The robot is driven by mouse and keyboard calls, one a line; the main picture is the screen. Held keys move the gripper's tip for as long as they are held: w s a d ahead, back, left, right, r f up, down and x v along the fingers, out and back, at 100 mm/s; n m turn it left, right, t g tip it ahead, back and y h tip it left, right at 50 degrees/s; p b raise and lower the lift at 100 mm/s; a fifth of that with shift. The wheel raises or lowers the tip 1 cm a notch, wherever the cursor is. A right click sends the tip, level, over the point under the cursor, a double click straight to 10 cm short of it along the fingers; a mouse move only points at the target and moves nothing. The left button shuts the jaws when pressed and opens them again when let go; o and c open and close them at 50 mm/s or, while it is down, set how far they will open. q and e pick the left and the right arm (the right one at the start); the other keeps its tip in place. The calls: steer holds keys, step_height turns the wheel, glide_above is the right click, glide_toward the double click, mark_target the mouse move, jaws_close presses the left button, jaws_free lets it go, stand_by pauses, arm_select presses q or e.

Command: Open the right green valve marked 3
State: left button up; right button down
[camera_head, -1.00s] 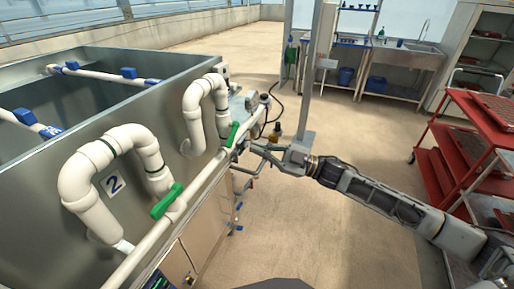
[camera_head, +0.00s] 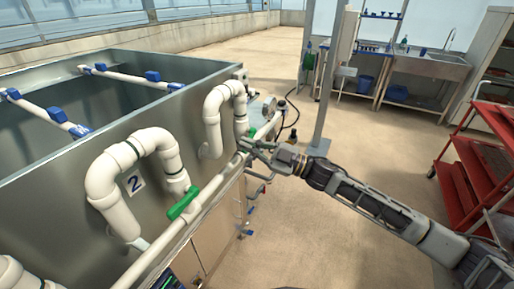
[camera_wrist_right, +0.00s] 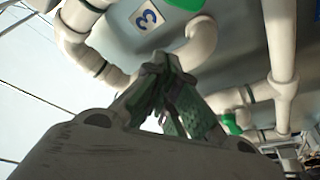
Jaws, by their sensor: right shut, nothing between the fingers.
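The green valve (camera_head: 246,143) at the foot of the farther white pipe bend shows in the head view. The label 3 (camera_wrist_right: 150,17) shows in the wrist view, beside a green handle part (camera_wrist_right: 187,4) cut by the top edge. My right gripper (camera_head: 257,149) is shut and empty, its tips right at the farther green valve. I cannot tell if they touch it. In the wrist view its fingers (camera_wrist_right: 170,98) are together below the label. The nearer green valve (camera_head: 183,203) sits by the label 2 (camera_head: 136,183). My left gripper is not in view.
The white pipe (camera_head: 212,204) runs along the grey metal tank (camera_head: 60,165). A grey post (camera_head: 325,100) stands behind my right gripper. A red cart (camera_head: 466,172) is at the right. The floor between them is open.

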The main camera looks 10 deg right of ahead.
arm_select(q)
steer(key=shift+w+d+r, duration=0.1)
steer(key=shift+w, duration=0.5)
arm_select(e)
steer(key=shift+w+d+f, duration=0.1)
steer(key=shift+w+f, duration=0.5)
steer(key=shift+f, duration=0.15)
steer(key=shift+w+d+f, duration=0.1)
steer(key=shift+w+f, duration=0.45)
steer(key=shift+f, duration=0.2)
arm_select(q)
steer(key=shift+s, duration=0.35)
arm_select(e)
steer(key=shift+f+n, duration=0.15)
steer(key=shift+n, duration=0.25)
